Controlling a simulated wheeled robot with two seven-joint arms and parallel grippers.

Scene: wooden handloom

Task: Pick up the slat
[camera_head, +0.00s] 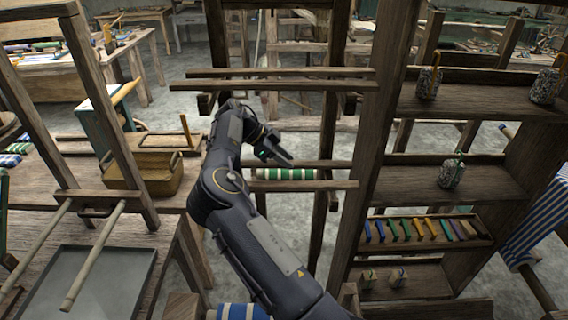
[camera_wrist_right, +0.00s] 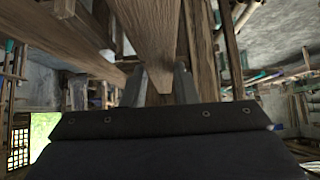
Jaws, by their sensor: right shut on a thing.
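My right gripper (camera_head: 284,158) is out in front of the loom frame, at the wooden slat (camera_head: 325,164) that runs level above a striped green-and-white roll. In the right wrist view the fingers (camera_wrist_right: 160,88) stand on either side of a brown wooden piece (camera_wrist_right: 152,35), closed on its narrow end. In the head view, my own arm and gripper partly hide the slat's left part and the contact. Two more long slats (camera_head: 230,86) lie level higher up across the frame. My left gripper is not in view.
A wooden shelf (camera_head: 440,185) with jars and a row of coloured pieces stands at the right. A table with a wooden box (camera_head: 150,182) and a grey tray (camera_head: 100,285) is at the left. Upright loom posts (camera_head: 325,150) stand close to my right gripper.

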